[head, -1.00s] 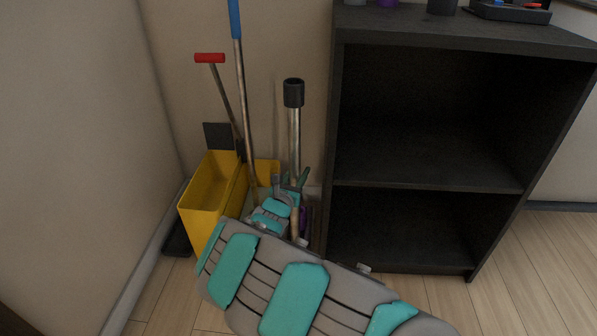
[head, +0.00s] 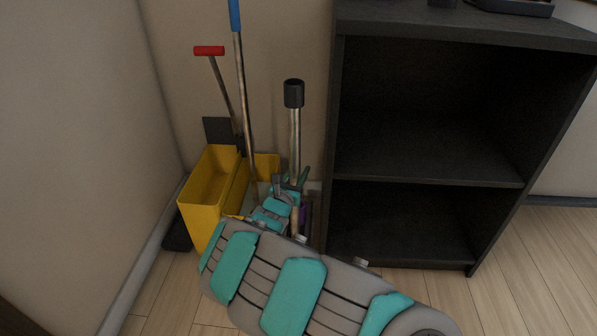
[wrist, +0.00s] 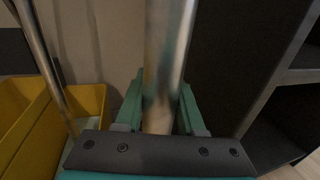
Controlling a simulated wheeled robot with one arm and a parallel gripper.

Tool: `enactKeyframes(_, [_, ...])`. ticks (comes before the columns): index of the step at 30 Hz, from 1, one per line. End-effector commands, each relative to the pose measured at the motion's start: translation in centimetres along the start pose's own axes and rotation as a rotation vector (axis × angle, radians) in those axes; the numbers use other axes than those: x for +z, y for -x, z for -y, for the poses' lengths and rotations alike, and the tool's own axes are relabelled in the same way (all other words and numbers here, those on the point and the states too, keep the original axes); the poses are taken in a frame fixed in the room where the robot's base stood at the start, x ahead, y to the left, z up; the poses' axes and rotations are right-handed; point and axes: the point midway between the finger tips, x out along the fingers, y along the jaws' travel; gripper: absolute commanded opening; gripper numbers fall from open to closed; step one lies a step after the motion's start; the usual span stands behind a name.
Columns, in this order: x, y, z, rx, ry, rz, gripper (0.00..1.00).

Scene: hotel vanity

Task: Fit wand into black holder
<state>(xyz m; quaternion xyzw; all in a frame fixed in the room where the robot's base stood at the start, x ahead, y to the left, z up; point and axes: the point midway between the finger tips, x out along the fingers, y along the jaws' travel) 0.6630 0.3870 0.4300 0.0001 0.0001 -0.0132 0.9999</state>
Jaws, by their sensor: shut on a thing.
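The wand (head: 294,130) is a metal tube with a black cylindrical cap on top, standing nearly upright in front of the wall. My gripper (head: 291,183) is shut on its lower part. In the wrist view the wand (wrist: 168,55) passes between the teal fingers of my gripper (wrist: 160,105). My arm hides the wand's lower end in the head view. I cannot tell which dark thing is the black holder: a flat black piece (head: 219,132) is by the wall behind the yellow bucket, and a low dark piece (head: 177,236) lies on the floor at left.
A yellow bucket (head: 203,200) stands left of my gripper. A blue-topped pole (head: 244,85) and a red-handled tool (head: 220,85) lean there. A black shelf unit (head: 428,183) stands close on the right, with empty compartments. Something purple (head: 305,215) is partly hidden behind my arm.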

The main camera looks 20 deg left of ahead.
Motion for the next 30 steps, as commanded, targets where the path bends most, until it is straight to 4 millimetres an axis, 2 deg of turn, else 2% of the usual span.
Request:
enactKeyframes(14, [-0.3,0.0,0.0,0.0,0.0,0.001,0.0])
enactKeyframes(30, [-1.7,0.0,0.0,0.001,0.0,0.0,0.0])
